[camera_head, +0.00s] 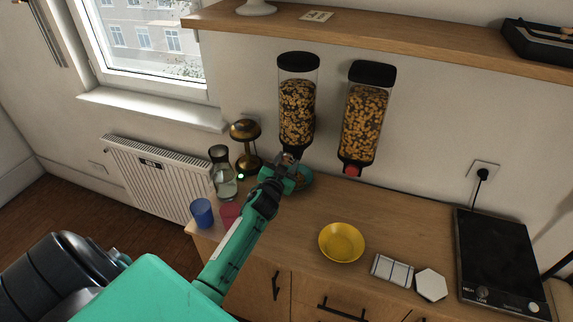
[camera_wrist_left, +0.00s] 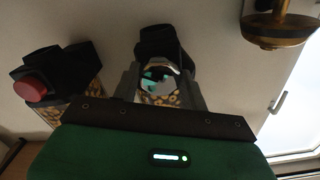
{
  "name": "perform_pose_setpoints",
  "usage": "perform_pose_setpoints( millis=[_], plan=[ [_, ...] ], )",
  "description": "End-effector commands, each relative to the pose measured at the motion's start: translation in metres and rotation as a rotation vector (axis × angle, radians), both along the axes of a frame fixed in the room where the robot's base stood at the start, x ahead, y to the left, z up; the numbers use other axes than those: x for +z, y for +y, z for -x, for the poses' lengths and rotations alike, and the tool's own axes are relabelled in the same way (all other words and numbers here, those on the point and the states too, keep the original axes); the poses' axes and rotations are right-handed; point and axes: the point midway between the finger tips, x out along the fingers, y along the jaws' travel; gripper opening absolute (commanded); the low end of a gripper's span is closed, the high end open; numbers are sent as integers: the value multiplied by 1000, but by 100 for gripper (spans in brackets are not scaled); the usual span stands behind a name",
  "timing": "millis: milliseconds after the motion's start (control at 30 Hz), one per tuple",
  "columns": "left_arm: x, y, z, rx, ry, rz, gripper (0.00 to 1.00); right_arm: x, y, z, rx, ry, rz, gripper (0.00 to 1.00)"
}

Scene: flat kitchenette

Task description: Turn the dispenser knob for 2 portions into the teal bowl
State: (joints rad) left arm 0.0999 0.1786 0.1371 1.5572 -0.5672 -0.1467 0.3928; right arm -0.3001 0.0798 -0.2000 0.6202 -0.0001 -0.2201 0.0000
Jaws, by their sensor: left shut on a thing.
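Two dispensers filled with cereal hang on the wall in the head view. The left dispenser (camera_head: 297,105) is above the teal bowl (camera_head: 308,182); the right dispenser (camera_head: 365,112) has a red knob (camera_head: 351,170). My left gripper (camera_head: 287,163) is at the bottom of the left dispenser, shut on its knob. In the left wrist view the shiny knob (camera_wrist_left: 158,82) sits between my fingers. The gripper hides part of the bowl; some brown bits show in it, but how much cannot be told. My right gripper is not in view.
A yellow bowl (camera_head: 341,242) stands on the counter at front centre. A carafe (camera_head: 222,172), a blue cup (camera_head: 202,212), a red cup (camera_head: 231,214) and a brass lamp (camera_head: 246,148) stand at the left. A hob (camera_head: 497,262) is at the right.

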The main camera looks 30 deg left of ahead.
Motion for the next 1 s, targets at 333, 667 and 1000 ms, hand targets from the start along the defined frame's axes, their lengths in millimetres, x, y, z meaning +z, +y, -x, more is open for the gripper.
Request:
perform_pose_setpoints(
  millis=[333,667,1000],
  plan=[
    [-1,0,0,-1,77,-321,21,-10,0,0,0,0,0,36],
    [0,1,0,-1,149,-619,21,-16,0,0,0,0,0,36],
    [0,1,0,-1,205,-851,21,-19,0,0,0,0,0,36]
  ],
)
